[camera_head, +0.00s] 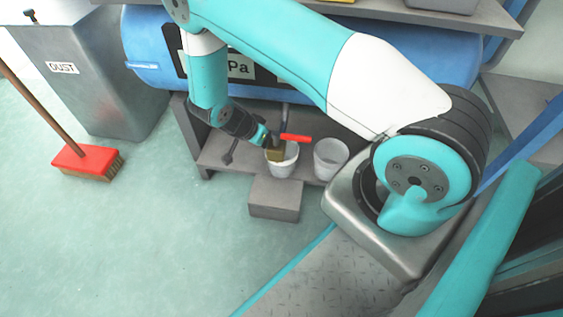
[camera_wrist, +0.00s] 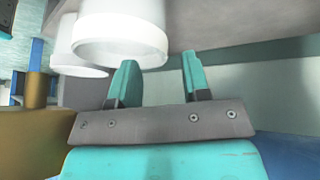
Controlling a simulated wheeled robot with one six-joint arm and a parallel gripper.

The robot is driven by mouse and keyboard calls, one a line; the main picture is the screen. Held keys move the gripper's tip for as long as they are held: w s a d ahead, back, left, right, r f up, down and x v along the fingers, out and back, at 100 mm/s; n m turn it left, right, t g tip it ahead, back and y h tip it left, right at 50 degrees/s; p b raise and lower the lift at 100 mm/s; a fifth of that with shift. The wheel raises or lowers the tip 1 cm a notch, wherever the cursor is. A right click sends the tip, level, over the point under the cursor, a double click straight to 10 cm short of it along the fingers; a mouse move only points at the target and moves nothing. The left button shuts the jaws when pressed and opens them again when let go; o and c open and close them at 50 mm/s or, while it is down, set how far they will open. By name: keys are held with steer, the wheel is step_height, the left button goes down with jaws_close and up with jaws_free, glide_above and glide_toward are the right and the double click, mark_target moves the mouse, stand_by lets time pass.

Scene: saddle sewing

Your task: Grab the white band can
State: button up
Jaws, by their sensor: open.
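Two whitish, open-topped cans stand on the low grey shelf in the head view: one on the left (camera_head: 284,169) and one on the right (camera_head: 331,160). I cannot make out a band on either, so I cannot tell which is the white band can. My gripper (camera_head: 265,139) is at the upper left of the left can, by a brass fitting (camera_head: 276,155) that hides part of the rim. In the wrist view my gripper (camera_wrist: 158,78) has its fingers apart with nothing between them. A large white can (camera_wrist: 120,32) and a second one (camera_wrist: 75,50) are beyond the fingers.
A red lever (camera_head: 295,138) sits at the brass fitting, close to my gripper. A blue tank (camera_head: 145,50) hangs over the shelf (camera_head: 225,160). A grey block (camera_head: 275,200) stands in front. A broom (camera_head: 88,160) and dust bin (camera_head: 95,80) are left; floor between is clear.

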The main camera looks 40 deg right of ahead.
steer(key=b+x, duration=0.3)
steer(key=x, duration=0.2)
steer(key=shift+r, duration=0.1)
jaws_close()
